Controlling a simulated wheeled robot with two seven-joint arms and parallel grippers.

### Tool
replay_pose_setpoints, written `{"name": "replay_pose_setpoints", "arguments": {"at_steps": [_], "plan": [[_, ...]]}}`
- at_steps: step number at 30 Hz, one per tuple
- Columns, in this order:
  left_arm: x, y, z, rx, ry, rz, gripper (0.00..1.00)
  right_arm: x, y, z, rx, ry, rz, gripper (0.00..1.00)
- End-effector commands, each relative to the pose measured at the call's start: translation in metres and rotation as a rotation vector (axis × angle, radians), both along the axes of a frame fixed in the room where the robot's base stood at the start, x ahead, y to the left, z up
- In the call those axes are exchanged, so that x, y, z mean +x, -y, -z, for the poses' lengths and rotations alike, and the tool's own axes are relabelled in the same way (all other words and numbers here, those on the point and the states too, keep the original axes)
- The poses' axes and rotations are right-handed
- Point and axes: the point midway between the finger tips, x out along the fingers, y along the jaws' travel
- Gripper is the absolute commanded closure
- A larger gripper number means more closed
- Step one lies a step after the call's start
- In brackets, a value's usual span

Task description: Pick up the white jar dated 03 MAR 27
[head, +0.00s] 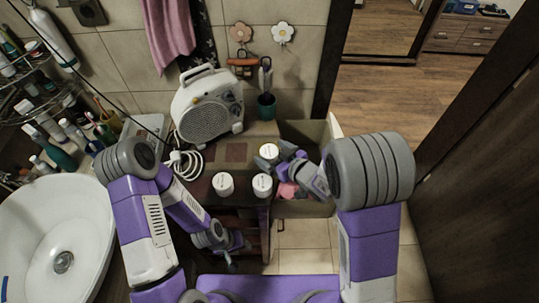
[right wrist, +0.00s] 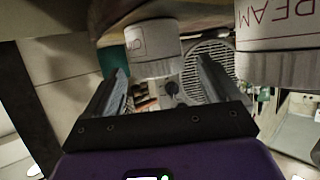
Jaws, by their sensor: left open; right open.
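Three white jars stand on the brown cabinet top: a back jar (head: 269,152), a front left jar (head: 223,184) and a front right jar (head: 262,185). Their lid dates are too small to read. My right gripper (head: 284,150) is open beside the back jar. In the right wrist view, which looks upside down, a white jar (right wrist: 153,48) shows between the open fingers (right wrist: 163,88), just beyond their tips. A nearer jar (right wrist: 278,40) with red letters is cut off at the right. My left gripper (head: 232,262) is open, low before the cabinet, away from the jars.
A white fan heater (head: 208,110) with a coiled cable stands behind the jars. A green cup (head: 266,106) holds utensils at the back edge. A sink (head: 60,235) and bottles are at left.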

Motion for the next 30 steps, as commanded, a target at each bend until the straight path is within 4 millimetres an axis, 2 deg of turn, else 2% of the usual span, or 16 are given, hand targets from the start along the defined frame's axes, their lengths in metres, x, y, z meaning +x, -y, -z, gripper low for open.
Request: {"name": "replay_pose_setpoints", "arguments": {"at_steps": [3,9,18,30], "plan": [[0.0,0.0,0.002,0.0,0.0,0.0,0.57,0.011,-0.008,0.01,-0.005,0.001,-0.004,0.11],[0.0,0.0,0.003,0.0,0.0,0.0,0.57,0.027,-0.02,0.017,-0.002,0.002,-0.003,0.11],[0.0,0.0,0.003,0.0,0.0,0.0,0.57,0.03,-0.022,0.018,-0.001,0.002,-0.002,0.11],[0.0,0.0,0.003,0.0,0.0,0.0,0.57,0.029,-0.022,0.018,-0.001,0.002,-0.002,0.68]]}}
